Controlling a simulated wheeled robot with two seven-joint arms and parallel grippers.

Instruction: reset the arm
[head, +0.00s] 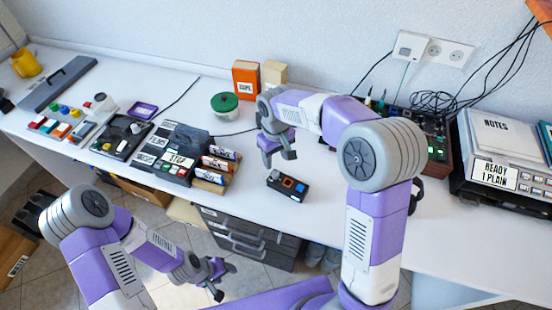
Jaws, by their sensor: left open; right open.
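My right gripper (277,157) is open and points down above the white table, with its fingers apart and nothing between them. A small dark box with an orange and a blue part (287,186) lies on the table just below and in front of it, apart from the fingers. My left gripper (222,279) is open and empty. It hangs over the tiled floor in front of the table's front edge, lower than the tabletop.
A dark rack with labelled cards (172,150) stands left of the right gripper. A green-lidded tub (225,103) and an orange box (246,79) stand behind. A notes stack (505,138) and cables are at right. Drawers (245,235) sit under the table.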

